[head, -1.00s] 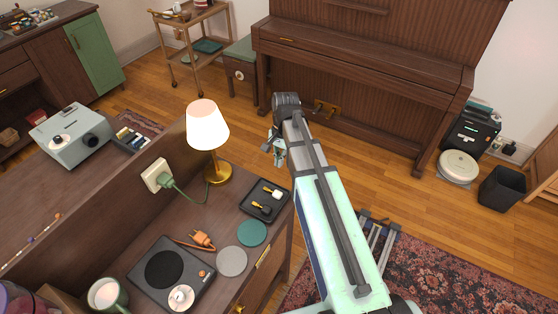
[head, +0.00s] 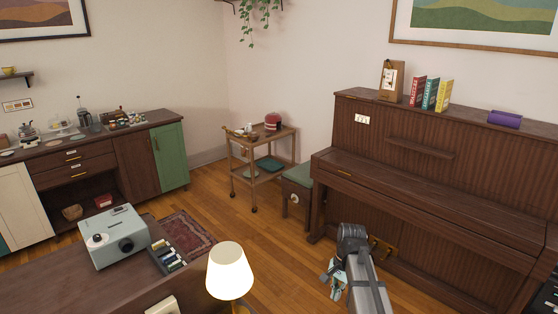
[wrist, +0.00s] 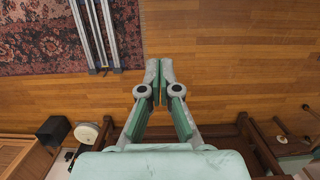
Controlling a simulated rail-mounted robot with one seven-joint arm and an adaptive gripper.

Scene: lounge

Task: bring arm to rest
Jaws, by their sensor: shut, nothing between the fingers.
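My gripper (wrist: 158,80) shows in the wrist view with its two green and grey fingers together and nothing between them. It hangs over bare wooden floor (wrist: 225,50). In the head view my gripper (head: 337,280) is small and partly seen at the lower right of the middle, beside the end of my arm. It is in front of the brown upright piano (head: 420,215), apart from it as far as I can tell.
A table lamp (head: 230,270) stands near the bottom of the head view. A projector (head: 113,238) sits to its left. A wooden cart (head: 262,175) and green-topped stool (head: 295,190) stand by the piano. The wrist view shows a patterned rug (wrist: 40,40) and my rails.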

